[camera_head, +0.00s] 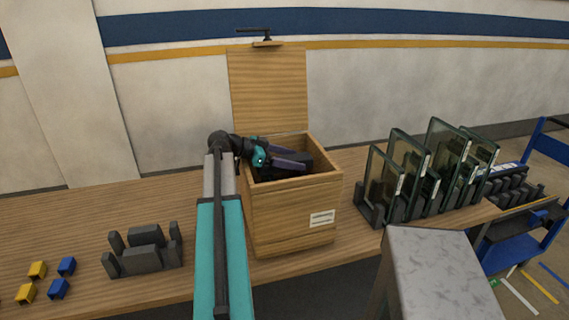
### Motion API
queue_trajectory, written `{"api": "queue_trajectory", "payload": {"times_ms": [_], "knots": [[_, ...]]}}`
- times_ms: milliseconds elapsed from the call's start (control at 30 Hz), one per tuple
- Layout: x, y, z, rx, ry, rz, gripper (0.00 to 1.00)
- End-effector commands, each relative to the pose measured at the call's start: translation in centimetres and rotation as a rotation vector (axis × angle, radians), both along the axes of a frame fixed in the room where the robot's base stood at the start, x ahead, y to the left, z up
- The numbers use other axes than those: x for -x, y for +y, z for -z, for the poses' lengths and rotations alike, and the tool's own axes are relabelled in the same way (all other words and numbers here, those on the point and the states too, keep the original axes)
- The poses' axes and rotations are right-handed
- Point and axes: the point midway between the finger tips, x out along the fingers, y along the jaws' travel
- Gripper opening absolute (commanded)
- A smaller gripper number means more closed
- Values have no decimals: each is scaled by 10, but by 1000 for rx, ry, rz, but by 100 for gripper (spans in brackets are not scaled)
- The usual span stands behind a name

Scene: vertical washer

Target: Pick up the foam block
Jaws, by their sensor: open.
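A wooden box (292,218) with its lid (268,90) standing open is at the middle of the table. A dark, block-like shape (297,159) shows inside it, partly covered by my gripper; it looks like the foam block, but its outline is not clear. My gripper (293,155) reaches over the box's left rim from the left. Its two purple-grey fingers are apart and point right over the opening. I cannot tell whether the fingers touch the dark shape or are above it.
A dark grey holder (143,258) and small yellow and blue pieces (46,278) are at the left. Upright glass panes (408,170) stand in dark racks right of the box. A grey block-like surface (430,255) is at the front right. A blue cart (515,250) stands far right.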

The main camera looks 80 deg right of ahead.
Motion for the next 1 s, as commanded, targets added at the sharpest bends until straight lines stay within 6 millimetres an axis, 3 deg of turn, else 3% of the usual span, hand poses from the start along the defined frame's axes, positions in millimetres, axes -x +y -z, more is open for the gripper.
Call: {"api": "queue_trajectory", "payload": {"times_ms": [367,600,1000], "knots": [[-1,0,0,0,0,-1,63],[-1,0,0,0,0,-1,23],[-1,0,-2,0,0,-1,21]]}}
